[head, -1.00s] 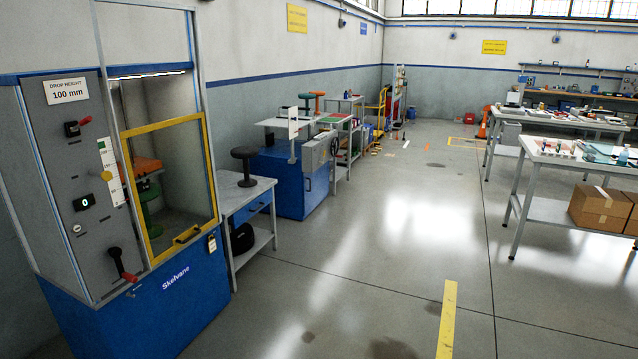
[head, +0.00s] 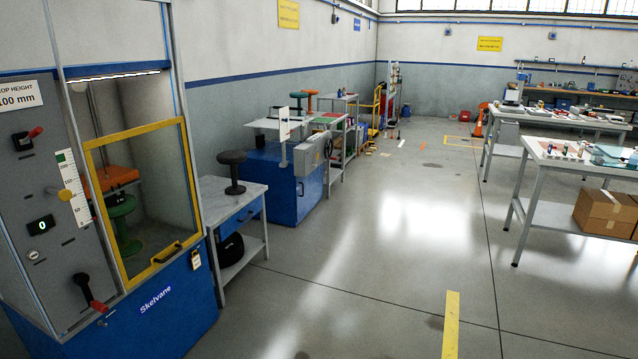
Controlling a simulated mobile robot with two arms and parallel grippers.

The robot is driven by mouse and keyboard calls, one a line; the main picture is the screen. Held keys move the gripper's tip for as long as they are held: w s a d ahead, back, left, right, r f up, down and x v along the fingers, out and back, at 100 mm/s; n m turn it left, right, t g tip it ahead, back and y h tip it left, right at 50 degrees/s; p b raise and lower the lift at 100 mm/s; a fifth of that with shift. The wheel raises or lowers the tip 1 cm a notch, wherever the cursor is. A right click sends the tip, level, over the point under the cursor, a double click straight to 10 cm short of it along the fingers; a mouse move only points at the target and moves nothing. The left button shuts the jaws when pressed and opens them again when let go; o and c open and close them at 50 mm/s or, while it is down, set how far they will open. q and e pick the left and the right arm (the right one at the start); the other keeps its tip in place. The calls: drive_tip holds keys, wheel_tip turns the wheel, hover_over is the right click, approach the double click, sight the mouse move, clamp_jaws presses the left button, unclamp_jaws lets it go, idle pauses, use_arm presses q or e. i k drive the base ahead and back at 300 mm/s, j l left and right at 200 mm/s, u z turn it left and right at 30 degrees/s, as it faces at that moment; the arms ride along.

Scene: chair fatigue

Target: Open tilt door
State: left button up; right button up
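The test machine (head: 160,318) stands at the left, with a grey control panel and a blue lower body marked Skelvane. Its tilt door (head: 190,192) is a clear pane in a yellow frame, and it looks shut. A dark handle (head: 168,252) sits on the door's lower yellow bar. Behind the pane are a green stool (head: 122,212) and an orange part (head: 119,177) above it. Neither of my grippers shows in the head view.
A small grey table (head: 243,193) with a black stool (head: 233,172) stands just right of the machine. A blue cabinet (head: 283,185) is beyond it. Workbenches (head: 560,168) with boxes (head: 605,212) line the right. The floor (head: 370,270) between is clear, with a yellow stripe (head: 451,325).

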sight(308, 189)
drive_tip(key=i, duration=4.8)
